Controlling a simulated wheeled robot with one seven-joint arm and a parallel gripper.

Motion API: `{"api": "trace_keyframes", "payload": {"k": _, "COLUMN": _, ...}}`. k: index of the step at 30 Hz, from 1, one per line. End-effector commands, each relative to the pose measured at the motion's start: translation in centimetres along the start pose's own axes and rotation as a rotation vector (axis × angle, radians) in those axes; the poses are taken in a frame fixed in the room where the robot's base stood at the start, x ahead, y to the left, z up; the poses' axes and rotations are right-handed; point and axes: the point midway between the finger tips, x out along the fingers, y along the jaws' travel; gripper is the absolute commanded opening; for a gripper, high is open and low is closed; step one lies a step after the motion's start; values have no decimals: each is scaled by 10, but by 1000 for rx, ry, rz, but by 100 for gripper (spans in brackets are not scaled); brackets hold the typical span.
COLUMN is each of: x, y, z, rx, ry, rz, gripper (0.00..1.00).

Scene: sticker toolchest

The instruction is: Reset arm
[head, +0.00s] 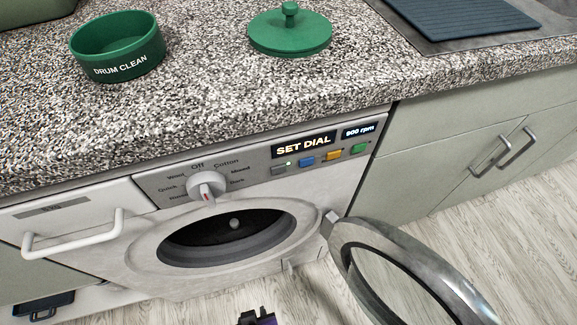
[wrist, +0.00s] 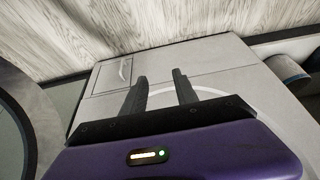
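My gripper (wrist: 161,76) shows in the wrist view with its two dark fingers apart and nothing between them. Its purple body shows at the bottom edge of the head view (head: 259,318), in front of the washing machine; the fingers are not clear there. The washing machine (head: 160,245) has its round door (head: 400,275) swung open to the right. Its drum opening (head: 240,238) is dark, with a small pale round spot inside. The display (head: 303,145) reads "SET DIAL".
A speckled countertop (head: 210,105) lies above the machine. On it stand a green "DRUM CLEAN" bowl (head: 117,47) and a green lid (head: 290,32). Cabinets (head: 440,165) with handles stand at the right. The open door juts over the wooden floor (head: 520,235).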

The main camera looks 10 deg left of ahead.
Motion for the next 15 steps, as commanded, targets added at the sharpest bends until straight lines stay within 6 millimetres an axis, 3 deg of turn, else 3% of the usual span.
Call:
{"api": "trace_keyframes", "payload": {"k": 8, "x": -6, "y": -17, "z": -29, "rx": -58, "ry": 112, "rz": -67, "gripper": 35}}
{"api": "trace_keyframes", "payload": {"k": 15, "x": -29, "y": -30, "z": -65, "rx": -86, "ry": 274, "rz": -154, "gripper": 35}}
